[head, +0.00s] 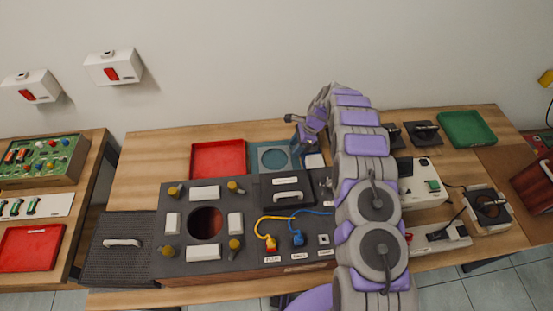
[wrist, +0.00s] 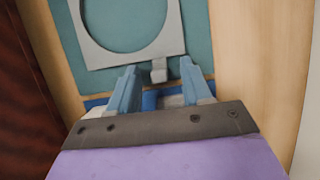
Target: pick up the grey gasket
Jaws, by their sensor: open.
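The grey gasket (wrist: 92,50) is a flat square frame with a large round hole and a small tab on its near edge. It lies in a teal tray (wrist: 198,20). In the head view the gasket (head: 261,166) lies in the same teal tray (head: 256,148), behind the dark panel. My gripper (wrist: 158,69) is open, with its two blue fingers on either side of the gasket's tab. The fingers do not appear to touch the tab; their height above it is hard to judge. In the head view my gripper (head: 298,150) is at the tray's right side, partly hidden by my arm.
A red tray (head: 218,147) stands left of the teal tray. A dark panel with a round opening, knobs and cables (head: 175,250) fills the front of the wooden table (head: 140,165). White devices (head: 420,170) and a green tray (head: 466,128) are at the right.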

